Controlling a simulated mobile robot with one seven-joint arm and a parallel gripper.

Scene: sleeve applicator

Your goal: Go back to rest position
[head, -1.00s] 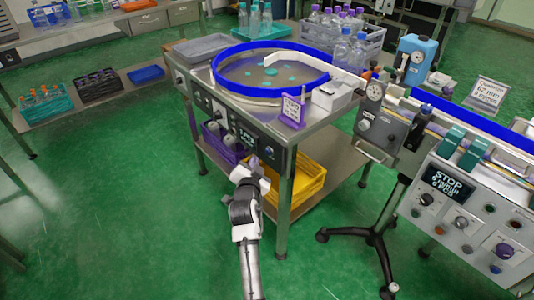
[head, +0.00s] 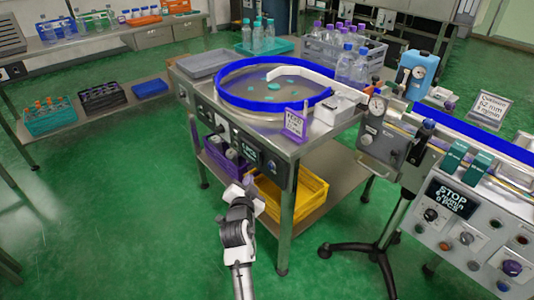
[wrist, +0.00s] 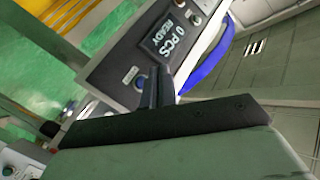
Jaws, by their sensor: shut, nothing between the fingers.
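My gripper (head: 249,181) is at the end of my arm in the lower middle of the head view. It is in front of the metal bowl-feeder table and apart from any loose object. In the wrist view the dark fingers (wrist: 157,88) are together and empty. Beyond them is the control panel (wrist: 150,50) with a display reading "0 PCS READY" and a blue-ringed button. The panel also shows on the front of the table in the head view (head: 246,146).
The feeder bowl with a blue rim (head: 228,92) sits on the table. A yellow crate (head: 293,197) is on its lower shelf. The sleeve machine with a STOP display (head: 452,198) stands at right. A shelf rack (head: 70,122) is at left. Green floor is clear at lower left.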

